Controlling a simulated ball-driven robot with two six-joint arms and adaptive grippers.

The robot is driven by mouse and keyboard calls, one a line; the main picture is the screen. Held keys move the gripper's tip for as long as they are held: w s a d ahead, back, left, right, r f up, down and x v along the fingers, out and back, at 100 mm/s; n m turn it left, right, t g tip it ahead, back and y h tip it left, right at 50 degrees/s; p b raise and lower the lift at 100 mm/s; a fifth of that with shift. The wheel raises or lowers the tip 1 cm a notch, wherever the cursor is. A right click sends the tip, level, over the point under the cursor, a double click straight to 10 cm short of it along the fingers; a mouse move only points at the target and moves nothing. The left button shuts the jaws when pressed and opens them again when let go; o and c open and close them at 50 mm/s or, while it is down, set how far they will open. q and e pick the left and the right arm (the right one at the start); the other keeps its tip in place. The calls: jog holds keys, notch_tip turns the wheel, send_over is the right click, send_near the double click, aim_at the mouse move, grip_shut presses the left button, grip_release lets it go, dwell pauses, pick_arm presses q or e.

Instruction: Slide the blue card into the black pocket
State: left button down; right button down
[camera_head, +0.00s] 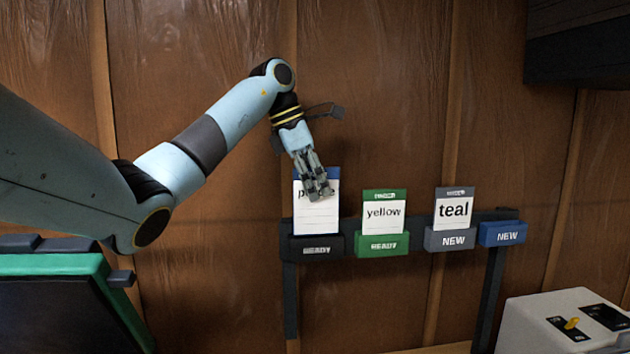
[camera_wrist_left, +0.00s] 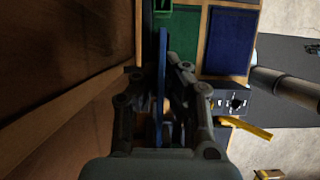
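The blue card (camera_head: 316,218) has a blue top band and a white lined face with a word partly hidden by my fingers. It is upright, its lower edge at the top of the black pocket (camera_head: 316,247) marked READY; I cannot tell whether that edge is inside. My left gripper (camera_head: 319,190) is shut on the card's upper part. In the left wrist view, the card is a thin blue strip (camera_wrist_left: 162,75) seen edge-on between the fingers (camera_wrist_left: 163,95). My right gripper is not in view.
A blue pocket (camera_head: 503,234) at the rail's right end looks empty. A white box (camera_head: 560,318) stands lower right.

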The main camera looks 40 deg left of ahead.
pick_arm(q)
jog(key=shift+f+b, duration=0.8)
jog(key=shift+f, duration=0.7)
jog(key=shift+f+b, duration=0.3)
jog(key=shift+f, duration=0.25)
jog(key=c, duration=1.3)
grip_release()
jog(key=o, duration=0.4)
jog(key=shift+r, duration=0.1)
